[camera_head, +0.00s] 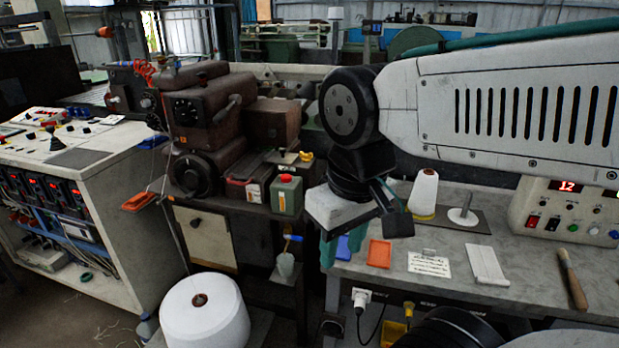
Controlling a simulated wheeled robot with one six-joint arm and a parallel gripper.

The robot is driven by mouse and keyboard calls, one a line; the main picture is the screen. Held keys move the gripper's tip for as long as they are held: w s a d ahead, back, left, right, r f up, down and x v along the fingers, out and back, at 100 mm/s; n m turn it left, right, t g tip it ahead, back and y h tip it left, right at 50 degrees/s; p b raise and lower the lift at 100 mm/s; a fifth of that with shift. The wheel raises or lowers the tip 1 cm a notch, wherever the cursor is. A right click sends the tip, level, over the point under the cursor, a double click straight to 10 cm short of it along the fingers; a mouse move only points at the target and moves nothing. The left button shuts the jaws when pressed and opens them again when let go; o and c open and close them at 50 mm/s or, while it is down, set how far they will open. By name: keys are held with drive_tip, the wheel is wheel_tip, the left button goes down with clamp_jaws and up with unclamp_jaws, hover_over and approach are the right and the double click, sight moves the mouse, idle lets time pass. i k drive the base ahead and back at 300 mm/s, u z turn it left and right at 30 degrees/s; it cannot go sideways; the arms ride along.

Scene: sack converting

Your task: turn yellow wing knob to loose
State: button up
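A small yellow part (306,156), which looks like the wing knob, sits at the right end of a small plate beside the brown sewing machine (217,115). It is too small to read its turn position. My gripper (396,219) hangs from my arm to the right of the knob and lower in the picture, over the front left part of the grey workbench. It is apart from the knob. Its dark fingers are seen at a slant and overlap, so its opening is unclear. I see nothing held in it.
A green can with a red cap (286,195) stands below the knob. A thread cone (424,193), an orange tray (379,254), a brush (572,280) and a control box (568,212) are on the workbench. A large white spool (204,315) stands low in front.

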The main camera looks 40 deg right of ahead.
sight(304, 157)
drive_tip(key=z, duration=1.55)
drive_tip(key=k, duration=0.65)
drive_tip(key=u, duration=0.9)
drive_tip(key=i, duration=0.5)
drive_tip(key=z, duration=0.1)
drive_tip(key=k, duration=0.5)
drive_tip(key=u, duration=0.75)
drive_tip(key=i, duration=1.15)
drive_tip(key=z, duration=0.5)
